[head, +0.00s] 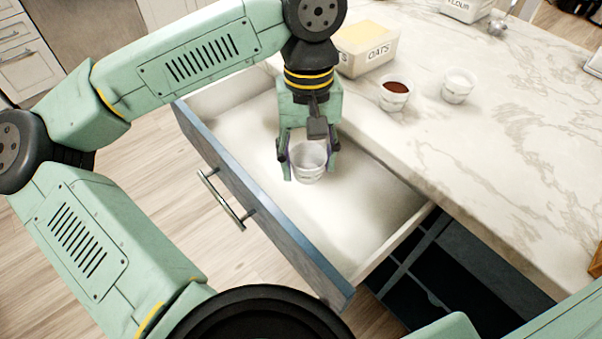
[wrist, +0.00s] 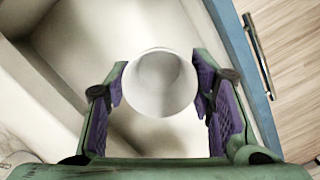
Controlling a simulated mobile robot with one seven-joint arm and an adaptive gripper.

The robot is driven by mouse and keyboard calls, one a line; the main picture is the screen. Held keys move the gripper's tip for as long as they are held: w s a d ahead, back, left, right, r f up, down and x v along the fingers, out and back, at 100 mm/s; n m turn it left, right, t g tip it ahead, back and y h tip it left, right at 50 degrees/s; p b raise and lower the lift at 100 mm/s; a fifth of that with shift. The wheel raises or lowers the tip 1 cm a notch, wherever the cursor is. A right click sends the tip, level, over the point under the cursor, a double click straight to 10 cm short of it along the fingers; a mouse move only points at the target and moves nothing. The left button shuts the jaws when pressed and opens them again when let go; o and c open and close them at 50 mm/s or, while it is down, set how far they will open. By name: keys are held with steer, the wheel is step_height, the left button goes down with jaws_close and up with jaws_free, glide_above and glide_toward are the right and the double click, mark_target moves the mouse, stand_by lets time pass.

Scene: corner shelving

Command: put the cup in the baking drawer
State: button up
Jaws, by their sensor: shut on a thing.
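The white cup (head: 309,163) is held upright between the fingers of my gripper (head: 307,158), within the outline of the open drawer. In the wrist view the cup (wrist: 160,84) sits between the purple finger pads of my gripper (wrist: 163,95), and its inside looks empty. The baking drawer (head: 350,215) is pulled out, with a white interior and a blue front. Its floor around the cup is bare. I cannot tell whether the cup's base touches the drawer floor.
On the marble counter (head: 500,130) stand a cup of brown powder (head: 395,97), a white cup (head: 458,86), an oats box (head: 366,48) and a flour container (head: 467,8). A dark lower compartment (head: 450,275) lies open below the counter. The drawer handle (head: 222,200) sticks out over the wood floor.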

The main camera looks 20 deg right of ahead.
step_height(320, 180, down, 2)
steer(key=shift+f+b, duration=0.1)
steer(key=shift+b, duration=0.4)
step_height(320, 180, down, 10)
steer(key=shift+r, duration=0.1)
steer(key=shift+f, duration=0.2)
steer(key=o, duration=1.2)
steer(key=shift+r, duration=0.1)
steer(key=shift+r, duration=0.1)
steer(key=shift+r+p, duration=0.2)
steer(key=shift+p, duration=0.2)
steer(key=r, duration=0.4)
steer(key=w+r, duration=0.1)
steer(key=r, duration=0.6)
steer(key=shift+w+d+r, duration=0.15)
steer(key=shift+w+r, duration=0.05)
steer(key=shift+r, duration=0.1)
